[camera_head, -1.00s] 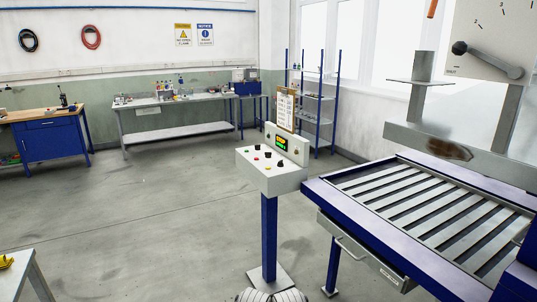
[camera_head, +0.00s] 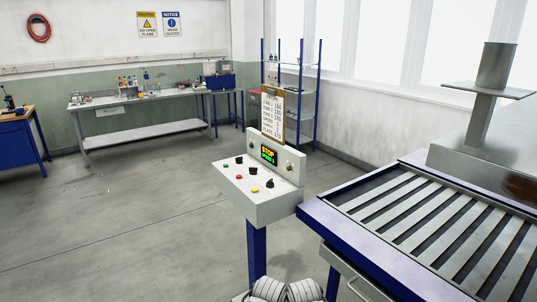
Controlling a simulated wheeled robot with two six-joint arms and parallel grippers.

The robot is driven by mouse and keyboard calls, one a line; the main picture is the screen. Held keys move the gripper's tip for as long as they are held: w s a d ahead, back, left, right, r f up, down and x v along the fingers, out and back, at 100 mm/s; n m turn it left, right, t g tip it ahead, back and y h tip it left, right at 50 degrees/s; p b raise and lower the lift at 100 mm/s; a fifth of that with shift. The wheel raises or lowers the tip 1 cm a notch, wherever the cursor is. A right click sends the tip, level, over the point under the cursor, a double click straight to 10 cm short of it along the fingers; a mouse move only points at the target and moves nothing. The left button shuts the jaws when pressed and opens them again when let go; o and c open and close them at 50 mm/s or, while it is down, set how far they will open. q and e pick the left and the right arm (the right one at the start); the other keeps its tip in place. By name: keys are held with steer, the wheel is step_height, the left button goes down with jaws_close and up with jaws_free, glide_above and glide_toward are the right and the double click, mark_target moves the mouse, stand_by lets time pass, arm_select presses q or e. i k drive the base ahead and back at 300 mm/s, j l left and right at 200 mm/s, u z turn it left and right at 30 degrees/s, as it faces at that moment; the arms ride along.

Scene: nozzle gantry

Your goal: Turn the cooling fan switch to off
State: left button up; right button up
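A light grey control console (camera_head: 270,208) stands on a blue post near the middle of the head view.
A clipboard (camera_head: 273,116) stands behind the console. A blue-framed slatted table (camera_head: 340,222) stands close at the right, with a grey gantry part (camera_head: 480,150) above it. A workbench (camera_head: 140,97) and a blue shelf rack (camera_head: 319,100) stand behind. Floor at left is clear.

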mark_target(253, 170)
steer(key=i+j+z, duration=0.45)
steer(key=i+j, duration=0.6)
steer(key=i, duration=0.2)
